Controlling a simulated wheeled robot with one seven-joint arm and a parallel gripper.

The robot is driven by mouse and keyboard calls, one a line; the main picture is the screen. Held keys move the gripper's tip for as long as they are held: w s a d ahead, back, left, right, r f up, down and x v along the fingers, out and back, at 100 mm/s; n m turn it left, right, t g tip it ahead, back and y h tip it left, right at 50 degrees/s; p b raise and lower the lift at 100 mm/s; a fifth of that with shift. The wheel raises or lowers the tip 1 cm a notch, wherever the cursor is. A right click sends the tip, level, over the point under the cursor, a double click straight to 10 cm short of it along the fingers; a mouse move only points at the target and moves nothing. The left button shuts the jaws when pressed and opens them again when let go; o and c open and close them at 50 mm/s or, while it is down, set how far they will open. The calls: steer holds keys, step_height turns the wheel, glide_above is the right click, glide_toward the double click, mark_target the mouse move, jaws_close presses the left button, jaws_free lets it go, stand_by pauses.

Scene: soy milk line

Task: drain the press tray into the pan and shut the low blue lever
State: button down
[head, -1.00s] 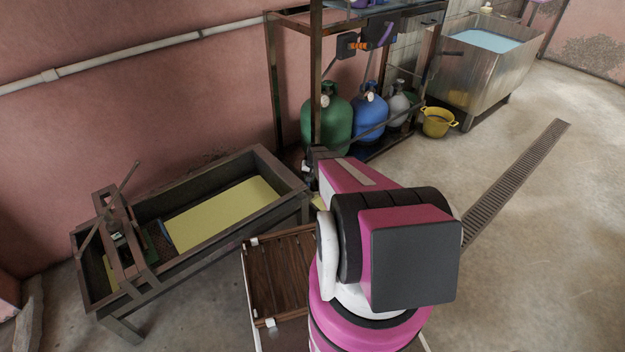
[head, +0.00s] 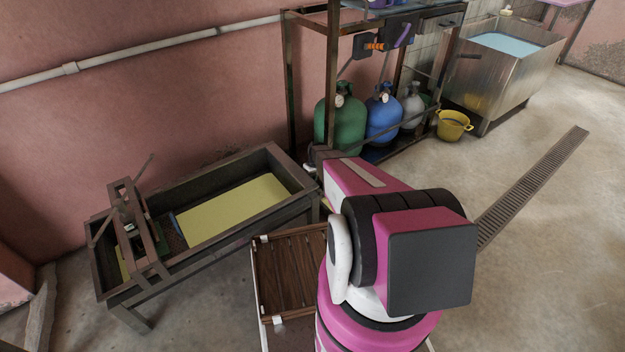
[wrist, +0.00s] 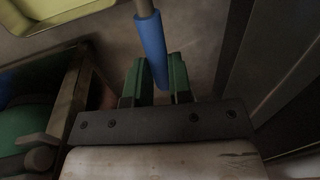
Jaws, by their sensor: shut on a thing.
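The press tray (head: 285,158) is a dark metal trough on legs at the left in the head view, with a sheet of pale yellow liquid in it and a press frame at its left end. The low blue lever (wrist: 152,45) shows in the wrist view as a blue sleeve on a metal rod. My gripper (wrist: 154,82) has its green fingers on either side of the sleeve and is shut on it. In the head view my arm hides the gripper and the lever. A yellow pan (wrist: 62,10) shows partly at the top left of the wrist view.
A wooden slatted top (head: 290,275) stands close beside my arm. Green (head: 338,125) and blue (head: 383,118) gas cylinders stand under a metal rack at the back. A yellow pot (head: 453,125) sits near a steel tank (head: 490,85). The floor at the right is open around the drain grate (head: 535,185).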

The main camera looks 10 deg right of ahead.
steer(key=shift+a, duration=0.1)
stand_by(0.3)
steer(key=c, duration=1)
jaws_free()
steer(key=shift+c, duration=0.2)
step_height(320, 180, up, 11)
steer(key=d, duration=0.2)
steer(key=shift+w+f, duration=0.2)
steer(key=shift+w, duration=0.2)
